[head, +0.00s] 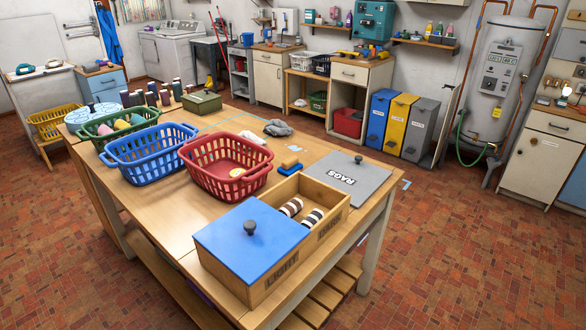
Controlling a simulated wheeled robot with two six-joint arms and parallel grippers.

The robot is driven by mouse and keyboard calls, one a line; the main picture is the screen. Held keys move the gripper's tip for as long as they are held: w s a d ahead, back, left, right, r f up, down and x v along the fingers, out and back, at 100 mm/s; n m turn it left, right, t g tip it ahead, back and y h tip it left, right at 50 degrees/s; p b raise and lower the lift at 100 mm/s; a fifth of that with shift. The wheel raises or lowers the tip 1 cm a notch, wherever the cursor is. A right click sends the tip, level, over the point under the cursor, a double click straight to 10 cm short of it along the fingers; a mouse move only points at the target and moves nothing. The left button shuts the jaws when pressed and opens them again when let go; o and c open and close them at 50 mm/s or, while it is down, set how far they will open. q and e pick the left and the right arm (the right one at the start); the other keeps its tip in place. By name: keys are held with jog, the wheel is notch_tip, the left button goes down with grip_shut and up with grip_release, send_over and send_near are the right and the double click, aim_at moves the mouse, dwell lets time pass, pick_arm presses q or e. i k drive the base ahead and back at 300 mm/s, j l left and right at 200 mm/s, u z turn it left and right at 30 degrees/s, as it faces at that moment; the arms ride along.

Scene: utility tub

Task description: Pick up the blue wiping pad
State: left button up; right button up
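A small blue wiping pad (290,163) with a tan, wood-coloured part lies on the wooden table (222,206). It sits between the red basket (228,174) and the grey lid (346,182) marked RAGS, just behind the wooden box (318,235). Nothing covers the pad from above. Neither of my grippers shows in the head view, so I cannot see their state or where they are relative to the pad.
The wooden box has a blue lid (248,240) over one half and rolled striped cloths (292,206) in its open half. Blue (150,152) and green (113,126) baskets stand left. A grey cloth (278,128) lies farther back.

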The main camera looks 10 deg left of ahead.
aim_at(291, 166)
jog(key=i+l+u, duration=0.1)
jog(key=l, duration=0.2)
jog(key=i+l+u, duration=0.1)
jog(key=l, duration=0.25)
jog(key=i+l+u, duration=0.1)
jog(key=i+l, duration=0.15)
jog(key=i+l+u, duration=0.1)
jog(key=l, duration=0.35)
jog(key=i+l+u, duration=0.1)
jog(key=l, duration=0.3)
jog(key=i+l+u, duration=0.1)
jog(key=l, duration=0.25)
jog(key=i, duration=0.1)
